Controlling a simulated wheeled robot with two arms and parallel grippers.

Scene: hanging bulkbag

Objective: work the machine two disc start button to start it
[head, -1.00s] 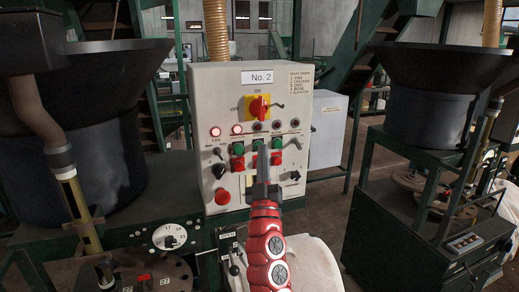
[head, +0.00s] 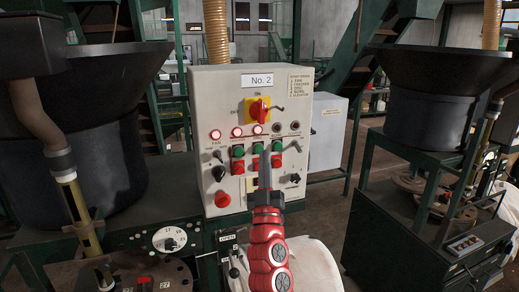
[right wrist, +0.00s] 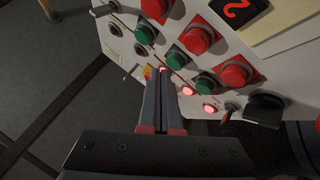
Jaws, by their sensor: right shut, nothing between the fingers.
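The control panel (head: 208,94) labelled No. 2 stands ahead. The green disc start button (head: 257,148) is the middle of three green buttons. It also shows in the right wrist view (right wrist: 176,57). The disc lamp (head: 257,129) above it glows red, as do two lamps to its left. My right gripper (head: 264,164) is shut and empty, its tips just below the green button in the head view. In the right wrist view the fingers (right wrist: 162,88) point at the panel and look apart from the button. The left gripper is out of view.
Red buttons (head: 276,160) sit below the green ones, near my fingertips. A red-and-yellow main switch (head: 258,109) is above the lamps. A red mushroom button (head: 222,199) is at lower left. Dark hoppers (head: 80,130) flank the panel, and a white bag (head: 315,262) is below.

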